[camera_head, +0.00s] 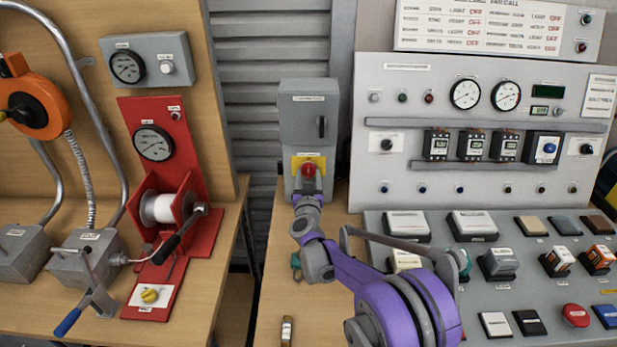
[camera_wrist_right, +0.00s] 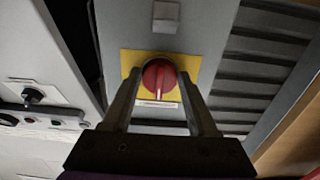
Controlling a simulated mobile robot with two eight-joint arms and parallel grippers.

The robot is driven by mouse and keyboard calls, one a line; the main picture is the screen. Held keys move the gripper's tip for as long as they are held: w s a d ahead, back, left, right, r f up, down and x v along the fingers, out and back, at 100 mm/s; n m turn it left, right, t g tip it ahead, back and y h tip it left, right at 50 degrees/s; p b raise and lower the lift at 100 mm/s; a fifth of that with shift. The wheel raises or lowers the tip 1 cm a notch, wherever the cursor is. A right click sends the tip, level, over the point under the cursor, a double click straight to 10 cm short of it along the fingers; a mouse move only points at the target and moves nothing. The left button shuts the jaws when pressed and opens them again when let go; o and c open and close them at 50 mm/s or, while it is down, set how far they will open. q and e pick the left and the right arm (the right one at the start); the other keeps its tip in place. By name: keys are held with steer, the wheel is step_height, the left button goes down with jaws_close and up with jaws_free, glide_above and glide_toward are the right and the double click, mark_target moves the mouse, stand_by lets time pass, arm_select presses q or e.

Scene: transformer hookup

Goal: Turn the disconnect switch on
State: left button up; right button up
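The disconnect switch is a tall grey box (camera_head: 308,122) at the back middle of the head view. Its red rotary knob (camera_head: 309,169) sits on a yellow plate (camera_head: 319,162) low on the box's front. My right gripper (camera_wrist_right: 160,76) is at the knob, with one finger on each side. In the right wrist view, the red knob (camera_wrist_right: 158,79) shows between the fingertips on its yellow plate (camera_wrist_right: 127,62). The fingers stand apart and I see no clear grip on the knob. Contact cannot be told. My left gripper is not in view.
A sloped control console (camera_head: 500,270) with several buttons and a gauge panel (camera_head: 400,80) stand to the right. A red winch stand (camera_head: 188,125) and an orange reel (camera_head: 35,105) are at the left. The wooden bench (camera_head: 272,270) is mostly clear below the switch box.

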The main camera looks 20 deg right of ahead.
steer(key=c, duration=0.8)
steer(key=m+b, duration=0.1)
steer(key=m, duration=0.3)
steer(key=shift+f+b, duration=0.1)
steer(key=shift+b, duration=0.2)
steer(key=m, duration=0.4)
steer(key=shift+a+b, duration=0.15)
steer(key=shift+b, duration=0.2)
steer(key=m, duration=0.5)
steer(key=shift+r, duration=0.2)
steer(key=m, duration=0.4)
steer(key=shift+m, duration=0.4)
